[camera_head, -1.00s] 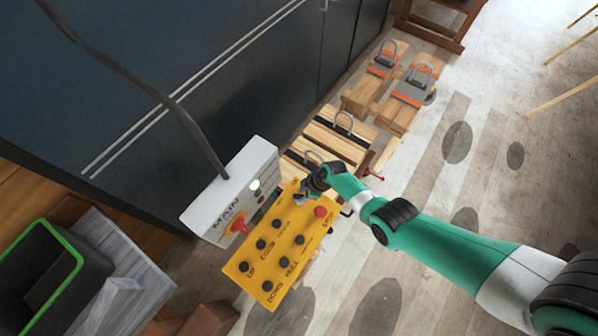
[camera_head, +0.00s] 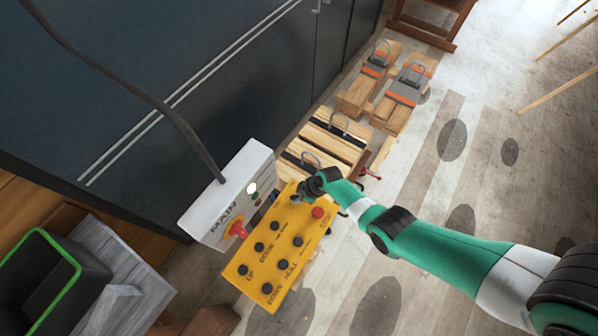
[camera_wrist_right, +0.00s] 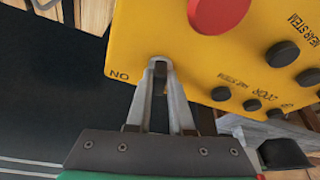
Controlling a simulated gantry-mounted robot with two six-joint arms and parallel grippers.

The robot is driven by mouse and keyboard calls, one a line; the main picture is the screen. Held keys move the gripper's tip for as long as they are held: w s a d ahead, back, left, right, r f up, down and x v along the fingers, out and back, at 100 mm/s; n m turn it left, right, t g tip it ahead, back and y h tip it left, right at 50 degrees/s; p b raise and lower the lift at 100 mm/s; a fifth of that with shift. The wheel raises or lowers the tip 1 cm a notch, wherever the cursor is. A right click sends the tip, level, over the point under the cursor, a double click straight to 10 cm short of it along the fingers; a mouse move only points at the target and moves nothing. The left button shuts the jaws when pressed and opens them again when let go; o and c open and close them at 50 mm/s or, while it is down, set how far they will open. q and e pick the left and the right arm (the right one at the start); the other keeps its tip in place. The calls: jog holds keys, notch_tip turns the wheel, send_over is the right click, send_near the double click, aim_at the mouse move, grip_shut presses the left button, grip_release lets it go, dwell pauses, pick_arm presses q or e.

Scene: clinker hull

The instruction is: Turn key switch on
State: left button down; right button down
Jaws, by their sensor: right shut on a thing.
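The yellow control panel (camera_head: 252,271) lies tilted in the middle of the head view, with several black buttons and a red button (camera_head: 318,212). My right gripper (camera_head: 298,196) is at the panel's upper corner. In the right wrist view its fingers (camera_wrist_right: 160,70) are shut on the key of the key switch, beside printed letters reading "ON" upside down. Only a small dark part of the key (camera_wrist_right: 159,84) shows between the fingers, so its angle is hard to tell. My left gripper is in neither view.
A white box marked MAIN (camera_head: 216,213), with a red-and-yellow knob (camera_head: 237,229), stands left of the panel. A dark cable (camera_head: 150,98) runs to it. Wooden clamped blocks (camera_head: 330,142) lie beyond. A green-rimmed dark bin (camera_head: 70,262) is at lower left.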

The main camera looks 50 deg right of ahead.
jog(key=m, duration=0.1)
jog(key=m+h, duration=0.1)
jog(key=m, duration=0.1)
jog(key=m+h, duration=0.1)
jog(key=m, duration=0.1)
jog(key=shift+a+t, duration=0.3)
jog(key=m+h, duration=0.1)
jog(key=m, duration=0.3)
jog(key=shift+a+m+h+b, duration=0.2)
jog(key=shift+m+h+b, duration=0.15)
jog(key=shift+m+h, duration=0.05)
jog(key=c, duration=0.8)
grip_release()
